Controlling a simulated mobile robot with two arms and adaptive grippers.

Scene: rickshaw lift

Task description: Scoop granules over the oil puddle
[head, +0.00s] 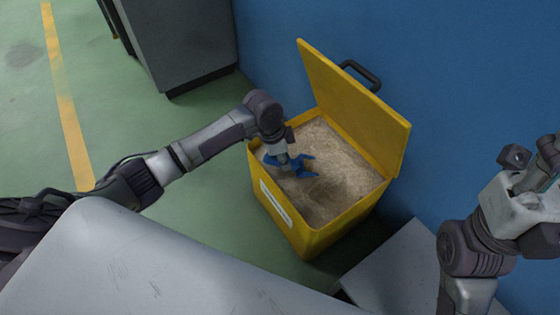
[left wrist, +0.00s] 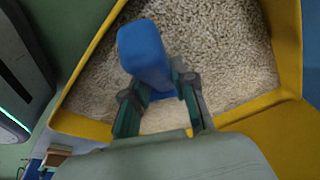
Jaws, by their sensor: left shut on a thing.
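My left gripper (head: 287,160) reaches down into the open yellow bin (head: 310,241), just above or at the pale granules (head: 345,180) inside. In the left wrist view, the fingers (left wrist: 160,97) are shut on a blue scoop (left wrist: 145,50), seen from its handle side. Granules (left wrist: 215,50) lie around and beyond it. The scoop's far part is hidden, so I cannot tell how much it holds. A faint dark patch (head: 22,53) on the green floor at the upper left may be the oil puddle.
The bin's lid (head: 350,100) stands open at the back, against the blue wall (head: 440,70). A grey cabinet (head: 180,40) stands behind at the left. A yellow line (head: 62,95) crosses the mostly clear green floor. A grey block (head: 395,265) is right of the bin.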

